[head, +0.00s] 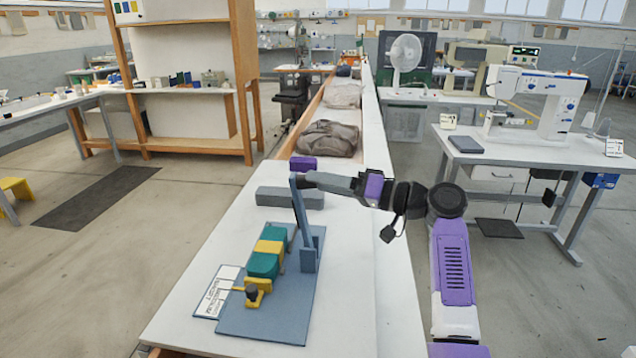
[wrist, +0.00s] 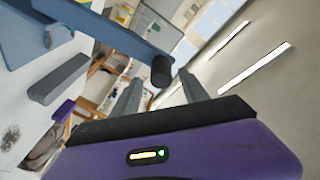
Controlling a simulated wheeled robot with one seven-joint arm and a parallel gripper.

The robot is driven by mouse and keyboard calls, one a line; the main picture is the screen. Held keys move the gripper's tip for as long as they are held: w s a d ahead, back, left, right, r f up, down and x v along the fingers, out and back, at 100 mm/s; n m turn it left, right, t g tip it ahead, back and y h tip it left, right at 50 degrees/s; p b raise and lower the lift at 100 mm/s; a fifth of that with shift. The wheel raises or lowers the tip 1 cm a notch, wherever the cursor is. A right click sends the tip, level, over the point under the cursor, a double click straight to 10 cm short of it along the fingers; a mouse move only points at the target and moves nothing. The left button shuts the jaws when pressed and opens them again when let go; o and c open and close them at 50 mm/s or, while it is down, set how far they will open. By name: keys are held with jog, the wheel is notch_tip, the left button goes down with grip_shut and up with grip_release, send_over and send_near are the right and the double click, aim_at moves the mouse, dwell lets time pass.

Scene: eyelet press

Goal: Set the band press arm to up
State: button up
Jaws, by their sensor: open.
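The band press stands on a blue base plate (head: 265,325) on the white bench. Its blue press arm (head: 300,213) rises steeply from a blue post (head: 310,252), nearly upright and leaning slightly left. In the wrist view the arm (wrist: 105,28) ends in a dark round knob (wrist: 161,71). My gripper (head: 304,179) is at the top of the arm, reaching in from the right. In the wrist view its two fingers (wrist: 160,92) are apart, with the knob between or just beyond their tips. I cannot tell whether they touch it.
A green and yellow roller-like part (head: 268,247), a yellow clamp with a black knob (head: 253,292) and a printed card (head: 214,296) are at the press. A grey block (head: 289,197) and a purple block (head: 303,162) lie behind it. Grey bags (head: 328,138) lie farther back.

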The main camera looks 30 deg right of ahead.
jog(key=v, duration=0.6)
jog(key=shift+b, duration=0.3)
